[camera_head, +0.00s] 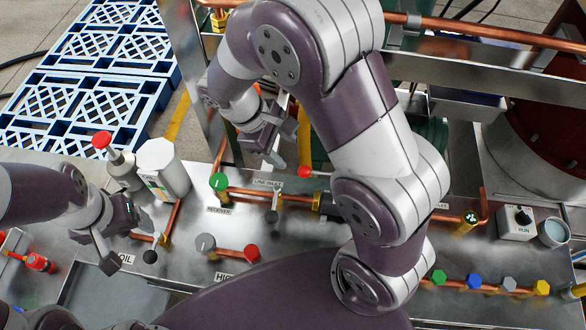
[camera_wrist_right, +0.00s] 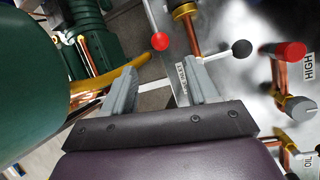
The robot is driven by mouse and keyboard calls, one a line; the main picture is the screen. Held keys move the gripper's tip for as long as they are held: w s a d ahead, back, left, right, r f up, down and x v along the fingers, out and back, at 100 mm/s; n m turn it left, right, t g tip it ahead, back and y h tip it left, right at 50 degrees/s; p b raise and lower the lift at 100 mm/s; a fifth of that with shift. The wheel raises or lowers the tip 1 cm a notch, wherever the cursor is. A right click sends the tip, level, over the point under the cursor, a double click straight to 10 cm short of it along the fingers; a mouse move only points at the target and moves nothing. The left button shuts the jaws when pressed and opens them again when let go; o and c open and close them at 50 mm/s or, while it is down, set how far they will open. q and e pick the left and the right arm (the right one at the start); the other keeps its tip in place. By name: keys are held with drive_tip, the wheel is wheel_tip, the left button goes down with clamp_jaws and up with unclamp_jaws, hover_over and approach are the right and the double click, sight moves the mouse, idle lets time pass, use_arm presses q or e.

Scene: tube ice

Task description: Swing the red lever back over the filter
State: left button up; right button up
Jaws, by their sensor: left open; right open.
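The red lever's ball (camera_head: 305,172) sits behind the copper line in the head view, near the label plate. Its pale rod runs right, behind my right arm, so its pivot is hidden. In the right wrist view the red ball (camera_wrist_right: 162,41) is beyond the fingertips, its rod running up out of frame. A brass and black fitting on the line (camera_head: 318,203), possibly the filter, is partly covered by my arm. My right gripper (camera_head: 280,150) is open and empty, left of the red ball and apart from it. My left gripper (camera_head: 107,256) is open and empty at the left.
A black-ball lever (camera_head: 272,215) stands in front of the line; it is close to a right fingertip in the wrist view (camera_wrist_right: 241,48). Blue pallets (camera_head: 95,75) lie behind.

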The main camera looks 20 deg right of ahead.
sight(301, 168)
drive_tip(key=p+x, duration=0.1)
drive_tip(key=x, duration=0.9)
drive_tip(key=shift+f, duration=0.2)
clamp_jaws()
